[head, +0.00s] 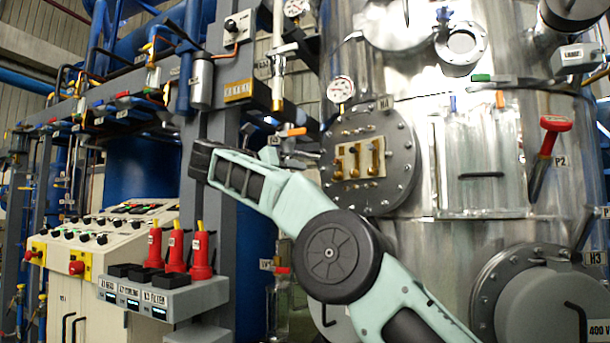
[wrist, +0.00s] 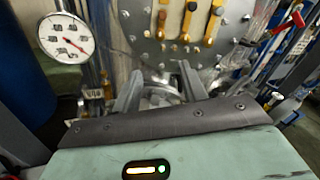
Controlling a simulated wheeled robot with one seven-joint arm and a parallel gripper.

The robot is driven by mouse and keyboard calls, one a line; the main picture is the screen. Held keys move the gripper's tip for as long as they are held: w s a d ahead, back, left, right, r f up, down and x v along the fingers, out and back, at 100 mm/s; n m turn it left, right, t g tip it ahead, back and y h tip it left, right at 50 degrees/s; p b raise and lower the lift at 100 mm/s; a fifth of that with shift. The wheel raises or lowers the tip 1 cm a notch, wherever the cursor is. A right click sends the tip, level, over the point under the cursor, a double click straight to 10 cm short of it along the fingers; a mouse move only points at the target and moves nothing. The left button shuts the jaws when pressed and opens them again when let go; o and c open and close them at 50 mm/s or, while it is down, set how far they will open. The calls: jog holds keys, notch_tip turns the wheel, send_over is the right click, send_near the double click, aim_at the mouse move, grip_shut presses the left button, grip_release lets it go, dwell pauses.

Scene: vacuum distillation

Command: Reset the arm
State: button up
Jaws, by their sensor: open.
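My gripper (wrist: 160,84) shows in the wrist view, with its two grey fingers apart and nothing visible held between them. It points toward the steel vessel, below a round bolted plate (wrist: 150,25) with brass levers (wrist: 188,20). In the head view my pale green arm (head: 285,200) rises from the bottom right, bends at a large dark joint (head: 337,252) and reaches up and left to a black end. The gripper fingers cannot be made out there.
The steel vessel (head: 470,190) fills the right, with a red-handled lever (head: 552,140). Pipes and a grey post lie behind the arm. A dial gauge (wrist: 66,38) is at left in the wrist view.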

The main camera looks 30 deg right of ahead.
jog(key=shift+v, duration=0.85)
